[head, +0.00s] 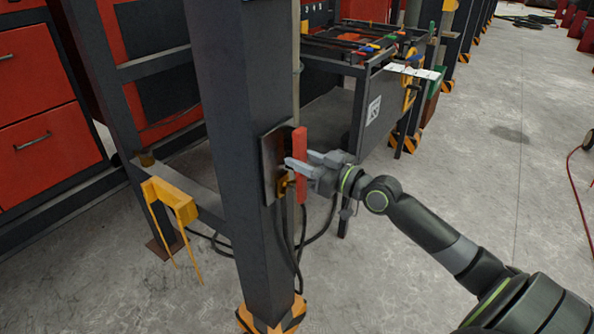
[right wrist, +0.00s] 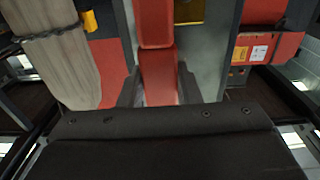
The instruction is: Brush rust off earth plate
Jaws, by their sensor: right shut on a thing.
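The earth plate (head: 270,158) is a dark, brownish upright plate on the side of a dark steel column. A red brush (head: 300,145) stands upright just right of the plate. My right gripper (head: 299,166) is shut on the brush, coming in from the right. In the right wrist view the red brush handle (right wrist: 158,78) lies between the two fingers. I cannot tell whether bristles touch the plate; the brush's far side is hidden. A small brass-yellow piece (head: 282,186) shows at the plate's lower part. My left gripper is not in view.
The dark column (head: 240,90) has a yellow-black striped foot (head: 270,316). Black cables hang below the plate. A tool bench (head: 350,60) stands behind.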

